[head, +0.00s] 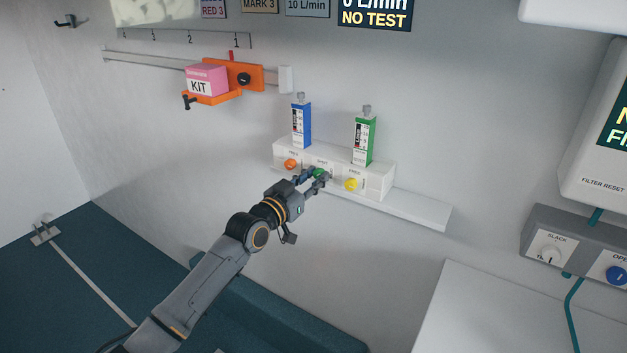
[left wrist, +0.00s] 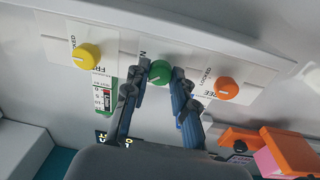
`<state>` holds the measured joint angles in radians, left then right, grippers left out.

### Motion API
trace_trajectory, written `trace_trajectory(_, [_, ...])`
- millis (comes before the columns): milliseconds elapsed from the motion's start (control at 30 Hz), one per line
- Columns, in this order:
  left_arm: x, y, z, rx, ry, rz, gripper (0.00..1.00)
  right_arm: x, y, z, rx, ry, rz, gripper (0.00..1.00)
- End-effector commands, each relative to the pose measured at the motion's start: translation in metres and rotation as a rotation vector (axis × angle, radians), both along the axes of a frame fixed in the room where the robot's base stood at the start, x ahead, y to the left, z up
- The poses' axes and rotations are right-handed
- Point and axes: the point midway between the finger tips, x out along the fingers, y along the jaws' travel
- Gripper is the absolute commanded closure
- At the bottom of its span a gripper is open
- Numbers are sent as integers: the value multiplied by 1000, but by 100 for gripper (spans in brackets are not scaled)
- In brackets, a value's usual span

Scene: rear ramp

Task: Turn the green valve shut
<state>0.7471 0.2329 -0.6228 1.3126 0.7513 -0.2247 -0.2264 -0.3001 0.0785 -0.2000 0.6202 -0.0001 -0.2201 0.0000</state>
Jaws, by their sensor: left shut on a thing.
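The green valve (head: 319,173) is the middle one of three round knobs on a white wall block (head: 378,183). My left gripper (head: 314,178) reaches up to it from the lower left and is shut on it. In the left wrist view, which is turned about upside down, the green valve (left wrist: 159,72) sits between the two fingers (left wrist: 160,84), one on each side. Its pointer mark shows there as a short pale line. The lettering beside it is mostly hidden by a finger. My right gripper is not in view.
An orange knob (head: 290,164) and a yellow knob (head: 351,184) flank the valve closely. Blue (head: 301,124) and green (head: 364,138) gauge units stand above the block. A pink kit box (head: 207,81) sits on an orange wall holder at upper left.

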Motion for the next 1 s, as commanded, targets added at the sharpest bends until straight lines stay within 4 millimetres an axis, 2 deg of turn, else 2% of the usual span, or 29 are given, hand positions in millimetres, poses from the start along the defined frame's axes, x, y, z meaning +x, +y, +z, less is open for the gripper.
trace_trajectory(600, [-1, -1, -1, -494, 289, 0, 100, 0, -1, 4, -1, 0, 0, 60])
trace_trajectory(1000, [0, 0, -2, -694, 404, 0, 100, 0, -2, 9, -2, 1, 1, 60])
